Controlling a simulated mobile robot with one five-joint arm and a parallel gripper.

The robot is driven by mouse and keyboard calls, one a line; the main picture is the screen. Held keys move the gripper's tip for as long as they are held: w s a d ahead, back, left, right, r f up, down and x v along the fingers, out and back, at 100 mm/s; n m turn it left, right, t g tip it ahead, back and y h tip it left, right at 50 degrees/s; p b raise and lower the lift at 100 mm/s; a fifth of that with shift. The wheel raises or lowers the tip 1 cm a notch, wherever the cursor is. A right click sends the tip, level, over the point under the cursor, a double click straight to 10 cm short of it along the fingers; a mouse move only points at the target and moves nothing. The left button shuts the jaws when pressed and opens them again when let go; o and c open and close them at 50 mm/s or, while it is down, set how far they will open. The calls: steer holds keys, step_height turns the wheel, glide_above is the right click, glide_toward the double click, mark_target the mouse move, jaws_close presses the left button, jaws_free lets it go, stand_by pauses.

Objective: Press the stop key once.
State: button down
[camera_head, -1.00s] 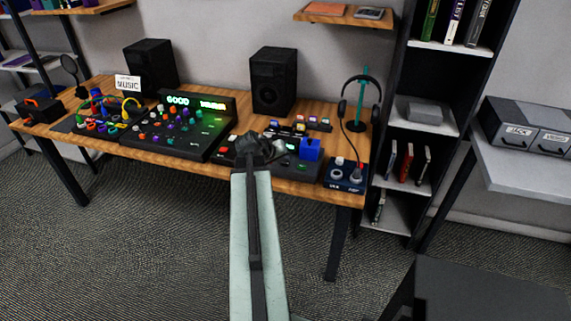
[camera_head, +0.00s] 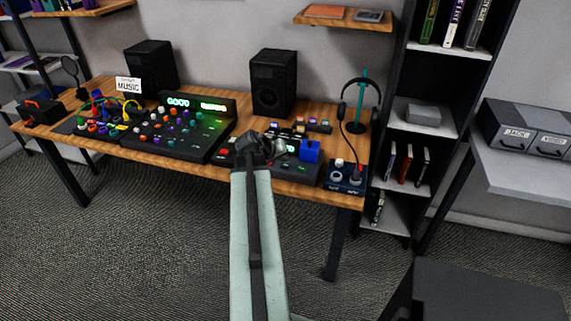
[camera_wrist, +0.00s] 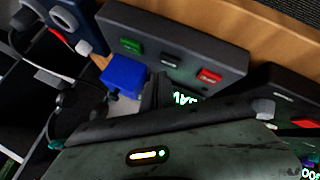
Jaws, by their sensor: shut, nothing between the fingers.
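A dark key box (camera_wrist: 225,60) with a green key (camera_wrist: 131,46), a dark key (camera_wrist: 171,58) and a red key (camera_wrist: 209,75) along one edge fills the top of the wrist view. No label on these keys is readable, so I cannot tell by name which is the stop key. A blue block (camera_wrist: 124,76) stands on the box; it also shows in the head view (camera_head: 310,150). My gripper (camera_head: 262,148) is shut and empty over the left part of this box, hiding part of it in the head view. I cannot tell whether its tips touch anything.
A mixing console (camera_head: 180,128) with lit displays is left of my gripper. A small dark blue box (camera_head: 345,178) is to the right, with headphones (camera_head: 360,100) on a stand behind. A speaker (camera_head: 273,82) stands behind my gripper. A second device with a red key (camera_wrist: 305,123) is close by.

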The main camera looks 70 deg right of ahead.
mark_target(283, 167)
steer(key=shift+r, duration=0.1)
step_height(283, 167, up, 5)
steer(key=p, duration=0.5)
stand_by(0.6)
